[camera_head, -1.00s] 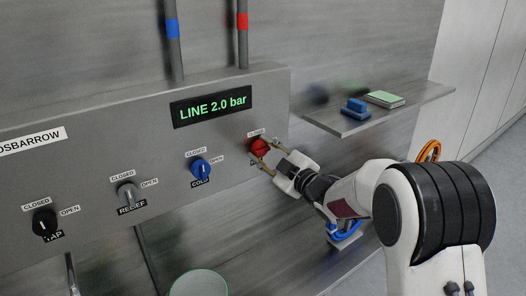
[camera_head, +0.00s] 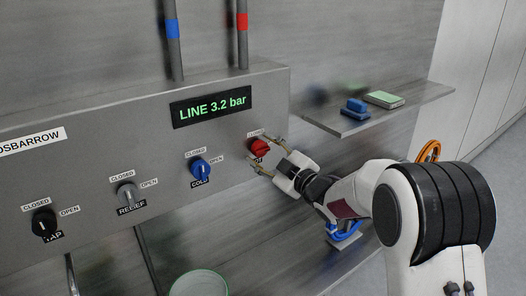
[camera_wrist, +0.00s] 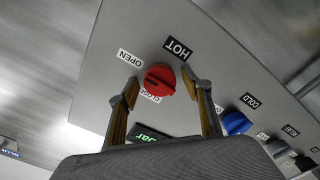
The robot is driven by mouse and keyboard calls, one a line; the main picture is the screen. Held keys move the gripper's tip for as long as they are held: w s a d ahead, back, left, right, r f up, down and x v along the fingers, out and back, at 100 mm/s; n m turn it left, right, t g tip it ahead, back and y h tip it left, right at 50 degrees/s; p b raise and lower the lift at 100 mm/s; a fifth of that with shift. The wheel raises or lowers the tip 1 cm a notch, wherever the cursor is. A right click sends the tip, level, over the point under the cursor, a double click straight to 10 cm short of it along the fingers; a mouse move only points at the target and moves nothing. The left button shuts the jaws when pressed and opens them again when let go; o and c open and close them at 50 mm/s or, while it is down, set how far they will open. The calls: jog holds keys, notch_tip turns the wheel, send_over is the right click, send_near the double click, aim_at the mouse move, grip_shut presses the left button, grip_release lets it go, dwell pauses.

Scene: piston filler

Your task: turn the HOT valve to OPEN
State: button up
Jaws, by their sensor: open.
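The red HOT valve knob (camera_head: 260,146) is on the right end of the grey panel. My gripper (camera_head: 269,154) is open at the knob. In the wrist view its two fingers (camera_wrist: 162,77) stand on either side of the knob with gaps. The HOT label is partly hidden by a finger in the head view. The display (camera_head: 211,107) reads LINE 3.2 bar.
The blue COLD knob (camera_head: 200,167), grey RELIEF knob (camera_head: 127,193) and black TAP knob (camera_head: 44,223) are to the left on the panel. A shelf (camera_head: 340,125) with a blue object (camera_head: 355,107) and a green-topped block (camera_head: 384,99) juts out to the right.

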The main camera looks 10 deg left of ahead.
jog(key=shift+d, duration=0.1)
jog(key=v, duration=1.1)
jog(key=shift+s+d, duration=0.25)
jog(key=shift+s, duration=0.05)
